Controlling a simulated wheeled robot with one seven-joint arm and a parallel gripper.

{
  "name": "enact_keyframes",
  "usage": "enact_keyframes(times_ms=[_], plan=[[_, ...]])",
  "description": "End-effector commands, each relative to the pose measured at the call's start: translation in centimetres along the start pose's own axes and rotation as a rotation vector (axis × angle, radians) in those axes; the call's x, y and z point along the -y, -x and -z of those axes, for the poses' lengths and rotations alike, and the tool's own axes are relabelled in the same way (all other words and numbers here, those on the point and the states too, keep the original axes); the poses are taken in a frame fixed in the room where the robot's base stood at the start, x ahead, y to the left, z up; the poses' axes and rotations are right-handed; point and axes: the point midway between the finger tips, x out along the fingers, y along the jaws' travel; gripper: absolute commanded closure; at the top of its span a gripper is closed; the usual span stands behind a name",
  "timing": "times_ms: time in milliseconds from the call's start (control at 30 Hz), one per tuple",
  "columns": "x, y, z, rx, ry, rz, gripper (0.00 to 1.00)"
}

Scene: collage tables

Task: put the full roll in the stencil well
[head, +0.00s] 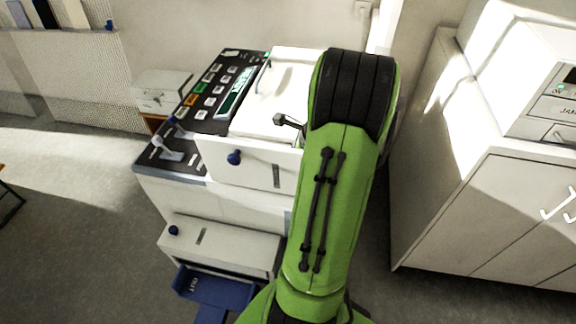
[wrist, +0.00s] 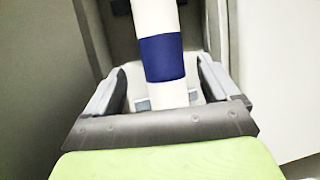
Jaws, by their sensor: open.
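In the wrist view a white roll with a blue band (wrist: 161,58) runs from the top edge down between the fingers of my gripper (wrist: 160,76). The gripper is open, with one finger on each side of the roll. I cannot tell whether either finger touches it. Grey walls surround the roll's upper part. In the head view my green arm hides the gripper and the roll. A white and grey duplicating machine (head: 227,192) stands left of the arm. I cannot make out which part is the stencil well.
The machine has a dark control panel (head: 212,98), a drawer front with a blue knob (head: 248,160), and a blue tray (head: 212,289) low down. A white cabinet (head: 490,220) stands at the right. A small box (head: 162,92) is behind the machine.

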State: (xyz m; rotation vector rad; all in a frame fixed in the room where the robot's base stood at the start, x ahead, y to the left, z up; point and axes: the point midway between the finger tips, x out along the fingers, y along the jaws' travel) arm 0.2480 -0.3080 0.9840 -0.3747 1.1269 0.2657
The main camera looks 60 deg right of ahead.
Motion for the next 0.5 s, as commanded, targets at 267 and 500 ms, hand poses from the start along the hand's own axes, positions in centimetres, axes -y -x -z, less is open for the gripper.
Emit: enact_keyframes(times_ms=[267, 500], plan=[[0.1, 6.2, 0.0, -0.001, -0.002, 0.003, 0.12], [0.0, 6.7, 0.0, 0.0, -0.001, -0.001, 0.12]])
